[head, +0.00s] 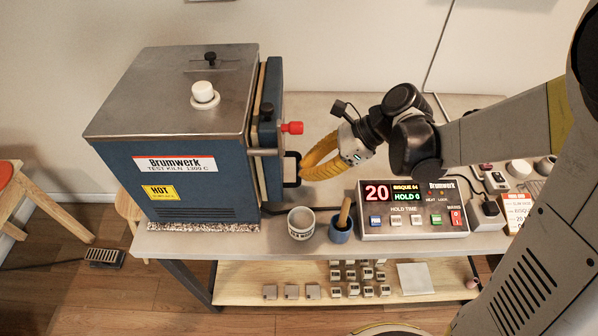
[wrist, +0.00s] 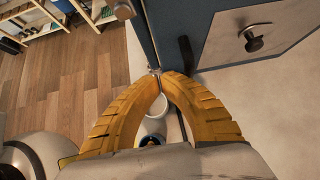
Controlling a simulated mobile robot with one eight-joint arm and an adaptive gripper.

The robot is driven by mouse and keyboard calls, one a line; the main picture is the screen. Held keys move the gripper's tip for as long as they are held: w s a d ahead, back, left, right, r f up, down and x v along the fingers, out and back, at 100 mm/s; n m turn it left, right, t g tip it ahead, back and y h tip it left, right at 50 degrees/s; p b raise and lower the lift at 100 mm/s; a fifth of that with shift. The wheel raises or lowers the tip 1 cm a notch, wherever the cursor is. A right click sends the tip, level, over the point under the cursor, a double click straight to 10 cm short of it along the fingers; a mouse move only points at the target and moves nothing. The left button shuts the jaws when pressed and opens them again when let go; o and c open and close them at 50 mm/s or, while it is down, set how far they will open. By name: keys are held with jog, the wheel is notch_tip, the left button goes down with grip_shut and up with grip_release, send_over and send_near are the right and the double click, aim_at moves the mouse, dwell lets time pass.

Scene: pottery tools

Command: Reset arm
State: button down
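My gripper (head: 304,174) has yellow ribbed fingers and is beside the black handle (head: 291,169) on the door of the blue test kiln (head: 195,185). In the wrist view my gripper (wrist: 160,74) has its fingertips together, with nothing visible held between them. The black handle (wrist: 186,52) shows just right of the fingertips there; whether they touch it is unclear. The kiln door (head: 273,130) stands along the kiln's right side, with a pale strip along the seam. My arm reaches in from the right.
A white cup (head: 301,223) and a blue mortar with a pestle (head: 341,232) stand below my gripper, near the table's front edge. A control box (head: 413,222) reading 20 is to their right. The table behind my gripper (head: 335,105) is mostly clear.

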jog(key=p+v, duration=0.2)
jog(key=v, duration=0.7)
jog(key=shift+r, duration=0.3)
jog(key=shift+d, duration=0.15)
